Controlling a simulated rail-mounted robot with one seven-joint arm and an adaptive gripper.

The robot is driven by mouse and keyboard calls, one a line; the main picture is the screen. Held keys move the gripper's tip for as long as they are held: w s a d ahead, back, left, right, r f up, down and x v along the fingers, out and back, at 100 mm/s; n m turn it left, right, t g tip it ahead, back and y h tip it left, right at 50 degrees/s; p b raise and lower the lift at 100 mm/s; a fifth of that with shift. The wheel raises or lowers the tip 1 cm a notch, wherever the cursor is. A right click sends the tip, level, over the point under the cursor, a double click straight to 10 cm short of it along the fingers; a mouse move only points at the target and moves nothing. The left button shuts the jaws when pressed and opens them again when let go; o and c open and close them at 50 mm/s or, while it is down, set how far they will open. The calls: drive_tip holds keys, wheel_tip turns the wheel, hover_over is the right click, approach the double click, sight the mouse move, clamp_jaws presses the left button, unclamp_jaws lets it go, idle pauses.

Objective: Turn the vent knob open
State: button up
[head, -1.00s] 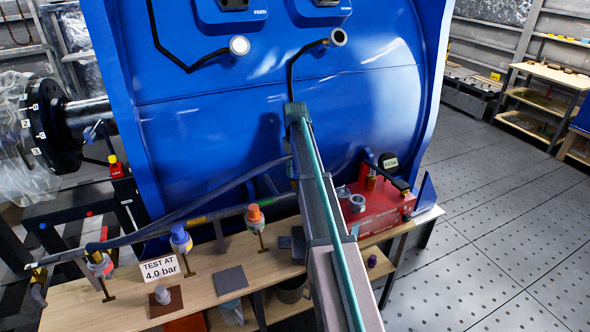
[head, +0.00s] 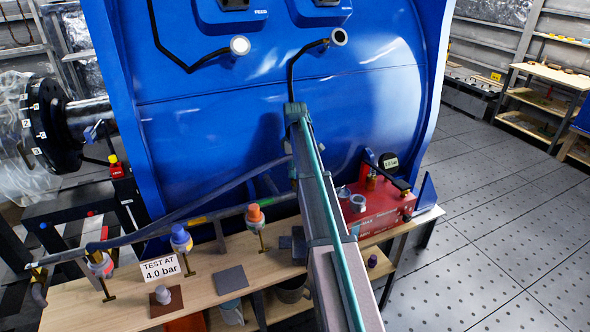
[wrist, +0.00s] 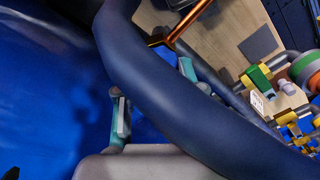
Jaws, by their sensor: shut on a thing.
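My gripper (wrist: 152,95) shows in the wrist view as two teal-edged fingers, partly behind a thick dark blue pipe (wrist: 185,85). In the head view my arm hides the gripper, which is close to the big blue vessel (head: 215,120). No vent knob can be made out clearly in either view. A sign (head: 160,269) reads "TEST AT 4.0 bar".
Fittings with an orange cap (head: 254,213), a blue cap (head: 180,238) and a grey-red body (head: 99,264) line the wooden bench (head: 205,303). The floor at right is clear.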

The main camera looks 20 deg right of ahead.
drive_tip(key=o, duration=1.1)
drive_tip(key=shift+o, duration=0.2)
wheel_tip(320, 180, up, 12)
